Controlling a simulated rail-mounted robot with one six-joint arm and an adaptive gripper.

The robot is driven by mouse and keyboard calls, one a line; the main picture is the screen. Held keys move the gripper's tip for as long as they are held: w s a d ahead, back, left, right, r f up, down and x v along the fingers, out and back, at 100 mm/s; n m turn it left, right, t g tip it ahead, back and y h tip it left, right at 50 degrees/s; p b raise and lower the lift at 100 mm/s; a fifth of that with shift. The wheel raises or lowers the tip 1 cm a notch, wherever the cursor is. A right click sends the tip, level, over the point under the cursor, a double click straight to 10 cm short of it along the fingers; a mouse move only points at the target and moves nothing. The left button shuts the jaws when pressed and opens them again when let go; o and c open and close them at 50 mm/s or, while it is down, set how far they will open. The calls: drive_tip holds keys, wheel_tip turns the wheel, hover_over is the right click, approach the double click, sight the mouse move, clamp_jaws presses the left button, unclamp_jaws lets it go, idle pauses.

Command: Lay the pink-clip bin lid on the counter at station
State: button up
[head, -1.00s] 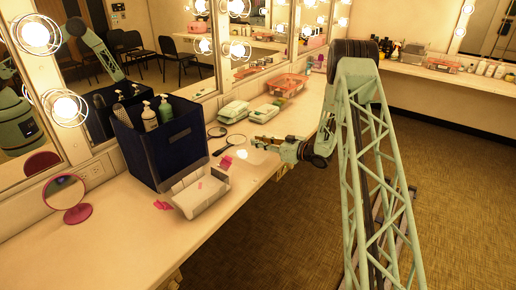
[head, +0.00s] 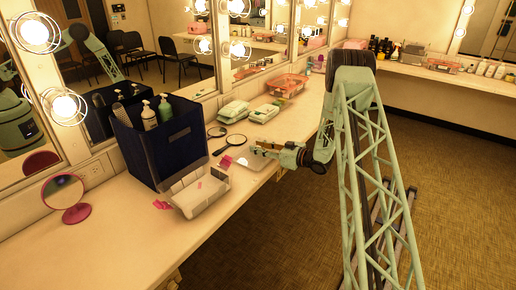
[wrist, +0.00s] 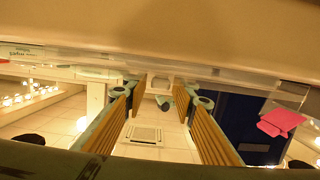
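The clear bin lid (head: 252,162) is at the front edge of the counter (head: 120,222), just left of my gripper (head: 258,150). A pink clip (head: 219,172) shows at its left end. In the wrist view the lid's clear edge (wrist: 90,62) runs across beyond my fingertips, with a pink clip (wrist: 281,122) at right. My gripper also shows there (wrist: 162,88), its two gold-padded fingers wide apart around a small pale tab. I cannot tell whether the fingers touch the lid, or whether it lies fully flat.
A hand mirror (head: 233,141), wipes packs (head: 264,113) and an orange-lidded box (head: 290,84) lie farther along.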

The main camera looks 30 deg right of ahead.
drive_tip(key=shift+r, duration=0.2)
idle(0.3)
drive_tip(key=shift+p+v, duration=1.05)
drive_tip(key=shift+v, duration=4.9)
drive_tip(key=shift+f, duration=0.1)
